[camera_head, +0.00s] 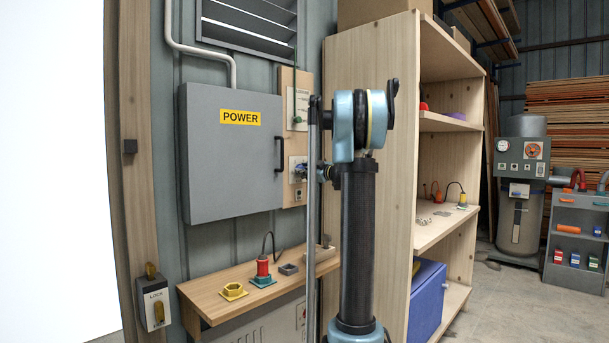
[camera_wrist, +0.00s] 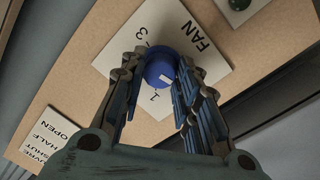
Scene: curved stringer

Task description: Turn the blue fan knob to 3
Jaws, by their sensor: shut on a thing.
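The blue fan knob (camera_wrist: 157,71) sits on a white plate (camera_wrist: 226,52) marked FAN, in the upper middle of the wrist view. The digit 3 shows above the knob and 1 below it; the left finger covers part of the dial between them. A pale mark shows on the knob's lower right face; I cannot tell which number it stands for. My gripper (camera_wrist: 160,74) is shut on the knob, one finger on each side. In the head view my gripper (camera_head: 318,172) reaches the lower plate on the wooden board (camera_head: 288,78); my arm hides part of it.
A grey POWER box (camera_head: 230,150) is left of the board. A wooden shelving unit (camera_head: 370,75) stands close on the right.

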